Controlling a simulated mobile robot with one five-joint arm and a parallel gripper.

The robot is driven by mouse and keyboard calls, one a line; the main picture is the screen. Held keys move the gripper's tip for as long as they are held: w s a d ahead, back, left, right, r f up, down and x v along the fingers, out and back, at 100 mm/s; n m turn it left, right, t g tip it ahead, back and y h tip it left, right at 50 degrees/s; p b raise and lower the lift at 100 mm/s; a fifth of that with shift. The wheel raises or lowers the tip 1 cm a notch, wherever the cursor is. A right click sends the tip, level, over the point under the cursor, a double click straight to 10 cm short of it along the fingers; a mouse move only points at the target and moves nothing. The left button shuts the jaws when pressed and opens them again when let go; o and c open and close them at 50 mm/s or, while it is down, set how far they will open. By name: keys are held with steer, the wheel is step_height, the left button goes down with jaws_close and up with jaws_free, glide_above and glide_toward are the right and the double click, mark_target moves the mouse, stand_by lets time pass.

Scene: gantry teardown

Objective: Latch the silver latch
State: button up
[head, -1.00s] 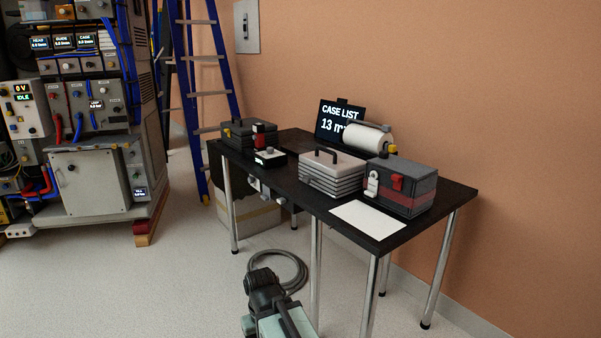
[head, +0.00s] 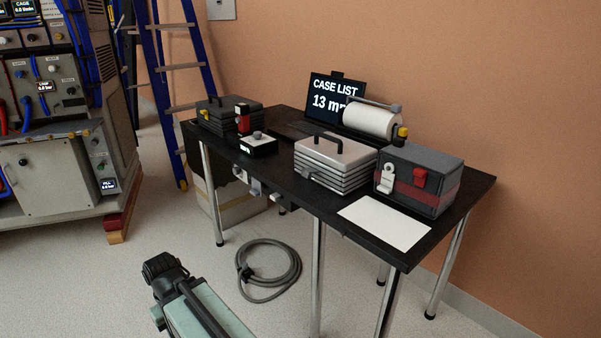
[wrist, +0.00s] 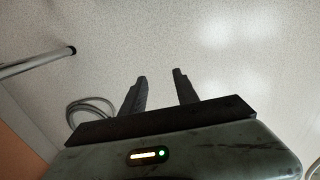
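A dark grey case with a red band (head: 450,177) stands at the right end of the black table. On its front, at the left, is a pale silver latch (head: 386,178); whether it is fastened is too small to tell. A red latch (head: 420,178) sits to its right on the same front. My gripper (wrist: 160,82) shows in the wrist view, fingers apart and empty, over bare floor. It is away from the case, which is not in the wrist view. In the head view my arm is low, in front of the table.
The black table (head: 305,192) also holds a silver ribbed case (head: 335,160), a white sheet (head: 385,222), a paper roll (head: 371,121), a screen (head: 331,98) and dark boxes. A coiled hose (head: 268,272) lies on the floor. A blue ladder (head: 165,100) stands behind, left.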

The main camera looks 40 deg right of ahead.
steer(key=o, duration=0.4)
steer(key=shift+d, duration=0.1)
steer(key=shift+c, duration=0.2)
steer(key=n+h+b, duration=0.4)
steer(key=n+h, duration=1.3)
steer(key=h, duration=0.4)
glide_toward(304, 176)
steer(key=w+f, duration=0.2)
steer(key=w, duration=0.1)
steer(key=shift+g+h, duration=0.8)
steer(key=s+d+r, duration=0.2)
steer(key=d, duration=0.1)
steer(key=shift+s+d, duration=0.2)
steer(key=shift+s, duration=0.2)
steer(key=p+x, duration=0.2)
steer(key=x, duration=0.5)
steer(key=shift+w+r+p, duration=0.1)
steer(key=shift+p, duration=0.3)
steer(key=shift+d, duration=0.35)
